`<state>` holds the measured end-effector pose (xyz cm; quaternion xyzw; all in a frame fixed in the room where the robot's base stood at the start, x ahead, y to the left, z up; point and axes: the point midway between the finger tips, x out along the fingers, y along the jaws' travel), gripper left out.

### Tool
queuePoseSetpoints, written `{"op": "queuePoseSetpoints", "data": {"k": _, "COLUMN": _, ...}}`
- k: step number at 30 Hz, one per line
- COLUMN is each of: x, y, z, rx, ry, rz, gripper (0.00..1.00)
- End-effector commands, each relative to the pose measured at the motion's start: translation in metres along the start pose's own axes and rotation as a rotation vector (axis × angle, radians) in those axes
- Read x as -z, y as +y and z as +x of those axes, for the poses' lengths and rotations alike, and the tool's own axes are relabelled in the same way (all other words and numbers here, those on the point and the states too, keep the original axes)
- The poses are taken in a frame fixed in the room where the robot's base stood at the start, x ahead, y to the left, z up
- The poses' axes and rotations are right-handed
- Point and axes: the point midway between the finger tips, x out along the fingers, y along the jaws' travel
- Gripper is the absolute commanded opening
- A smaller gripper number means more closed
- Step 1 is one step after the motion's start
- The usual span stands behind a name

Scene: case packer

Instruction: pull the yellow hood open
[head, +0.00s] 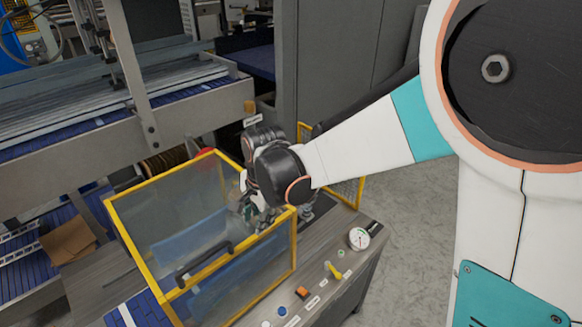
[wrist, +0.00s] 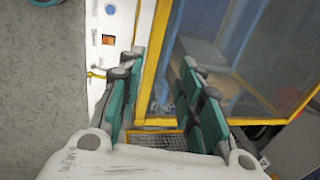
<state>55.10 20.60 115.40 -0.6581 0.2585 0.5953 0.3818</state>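The yellow hood (head: 128,237) is a yellow-framed box with clear panels on the machine's grey top, and it looks closed. Its black handle (head: 205,262) lies on the panel near the front edge. My gripper (head: 250,208) is at the hood's right corner, beyond the handle and partly hidden by my wrist. In the wrist view my gripper (wrist: 163,62) has its teal fingers apart with nothing held. The hood's yellow frame (wrist: 163,45) shows between and beyond the fingers; I cannot tell whether they touch it. I cannot make out the handle in the wrist view.
A gauge (head: 359,238), a yellow lever (head: 334,271) and an orange button (head: 302,292) sit on the machine top right of the hood. A grey conveyor frame (head: 110,140) stands behind left. Open floor (head: 415,215) lies to the right.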

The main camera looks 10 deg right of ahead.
Motion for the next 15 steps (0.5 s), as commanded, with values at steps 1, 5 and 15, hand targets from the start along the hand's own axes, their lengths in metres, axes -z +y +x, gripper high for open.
{"op": "queuePoseSetpoints", "data": {"k": 1, "x": 0.011, "y": 0.001, "z": -0.001, "rx": 0.0, "ry": 0.001, "rz": 0.004, "gripper": 0.33}}
{"op": "queuePoseSetpoints", "data": {"k": 5, "x": 0.034, "y": 0.001, "z": -0.001, "rx": -0.001, "ry": 0.001, "rz": 0.004, "gripper": 0.33}}
{"op": "queuePoseSetpoints", "data": {"k": 15, "x": 0.095, "y": 0.001, "z": -0.001, "rx": 0.0, "ry": 0.0, "rz": 0.004, "gripper": 0.33}}
